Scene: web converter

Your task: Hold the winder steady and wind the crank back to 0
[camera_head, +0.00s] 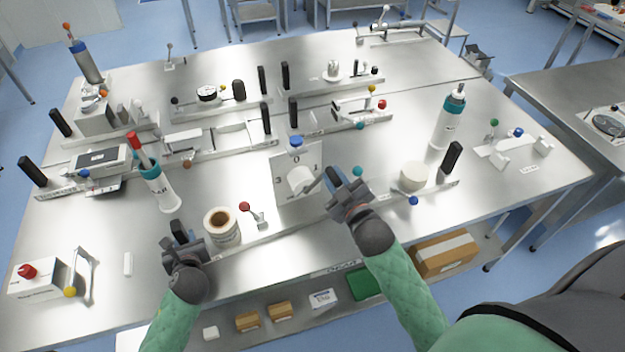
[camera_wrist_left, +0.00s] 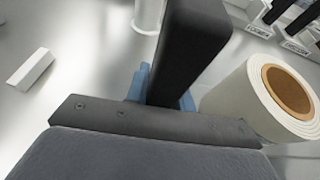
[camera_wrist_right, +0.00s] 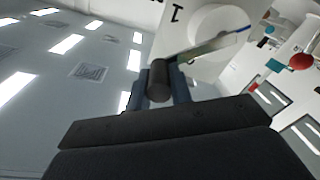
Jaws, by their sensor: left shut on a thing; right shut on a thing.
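The winder stands at the table's near edge, with a paper roll (camera_head: 222,224) at left and a white roll (camera_head: 413,176) at right. Its upright dial plate (camera_head: 283,196) shows 3, 0 and 1, with 0 at the top. The crank (camera_head: 314,185) reaches from the white hub toward the right, on the 1 side. My right gripper (camera_head: 340,186) is shut on the crank's dark knob (camera_wrist_right: 158,82). My left gripper (camera_head: 181,240) is shut on the winder's black left post (camera_wrist_left: 190,50), beside the paper roll. A second black post (camera_head: 452,157) stands at the winder's right end.
A teal-banded bottle (camera_head: 157,185) stands behind the left gripper, another (camera_head: 449,118) at right. A red-button box (camera_head: 35,277) and a small white block (camera_head: 128,264) lie at left. A red-knobbed lever (camera_head: 252,213) stands between roll and plate. Other fixtures fill the back.

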